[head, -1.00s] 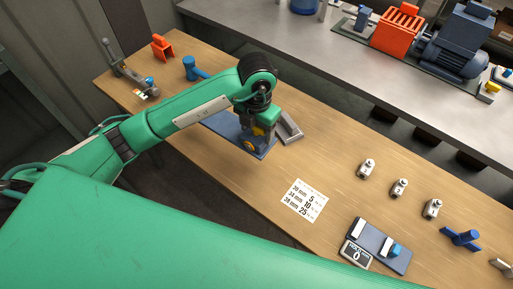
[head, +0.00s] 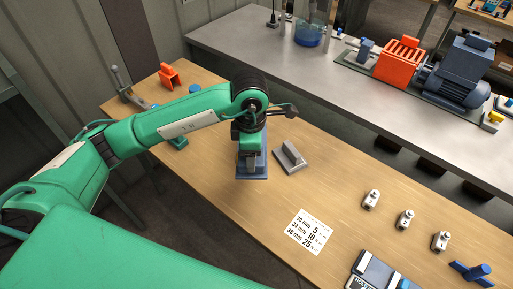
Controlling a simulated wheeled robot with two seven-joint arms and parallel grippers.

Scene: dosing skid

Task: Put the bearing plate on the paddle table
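I cannot tell for sure which piece is the bearing plate. A blue plate (head: 252,175) shows below my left gripper (head: 250,164), at the middle of the wooden table. The gripper points down, its fingertips overlapping the plate. My wrist and forearm hide most of the plate, and I cannot see whether the fingers are closed on it. A grey plate with a raised block (head: 291,158) lies just right of it, apart from it. A white printed card (head: 309,232) with millimetre sizes and numbers lies nearer the front; whether it is the paddle table is not clear. My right gripper is out of view.
Several small metal pieces (head: 405,220) stand in a row at right. A blue handled part (head: 472,271) and a dark device (head: 376,272) lie at the front right. An orange part (head: 169,76) sits at the back left. A grey bench (head: 270,45) with a motor (head: 455,72) stands behind.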

